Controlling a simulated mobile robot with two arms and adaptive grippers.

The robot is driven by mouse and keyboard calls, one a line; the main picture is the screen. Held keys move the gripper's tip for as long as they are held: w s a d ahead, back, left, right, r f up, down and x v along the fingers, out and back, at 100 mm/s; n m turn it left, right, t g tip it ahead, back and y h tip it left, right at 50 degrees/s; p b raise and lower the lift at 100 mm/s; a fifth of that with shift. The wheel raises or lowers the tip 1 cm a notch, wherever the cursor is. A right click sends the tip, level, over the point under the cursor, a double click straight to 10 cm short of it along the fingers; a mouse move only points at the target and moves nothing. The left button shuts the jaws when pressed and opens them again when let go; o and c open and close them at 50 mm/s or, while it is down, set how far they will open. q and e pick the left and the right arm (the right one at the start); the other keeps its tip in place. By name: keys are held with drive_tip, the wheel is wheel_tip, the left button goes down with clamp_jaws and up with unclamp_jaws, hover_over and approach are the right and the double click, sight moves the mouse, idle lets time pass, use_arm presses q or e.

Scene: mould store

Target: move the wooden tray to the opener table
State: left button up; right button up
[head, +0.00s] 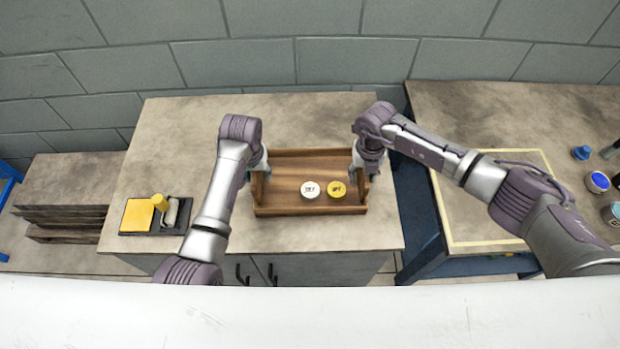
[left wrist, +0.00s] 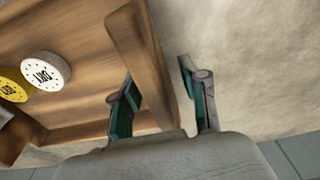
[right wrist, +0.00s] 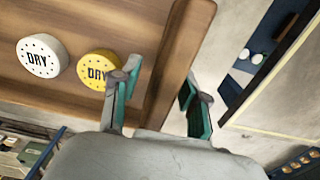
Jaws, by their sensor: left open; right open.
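The wooden tray (head: 290,165) stands on the middle counter and holds a white round tin (head: 310,189) and a yellow round tin (head: 337,189). Both tins read DRY in the right wrist view. My left gripper (head: 256,172) is open at the tray's left end; in the left wrist view its fingers (left wrist: 165,105) stand on either side of the end wall (left wrist: 145,55). My right gripper (head: 368,170) is open at the right end; in the right wrist view its fingers (right wrist: 158,100) stand on either side of that wall (right wrist: 180,60). I cannot tell whether the fingers touch the wood.
A dark tray (head: 150,226) with a yellow block and a roller-like item sits at the counter's left. A second table (head: 480,110) at right has a yellow-taped rectangle (head: 470,243), with small jars (head: 597,182) at its right. A gap separates the two. A block wall stands behind.

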use_arm(q)
clamp_jaws()
use_arm(e)
clamp_jaws()
use_arm(q)
drive_tip(key=shift+r, duration=0.15)
use_arm(e)
drive_tip(key=shift+w+r, duration=0.1)
drive_tip(key=shift+r, duration=0.05)
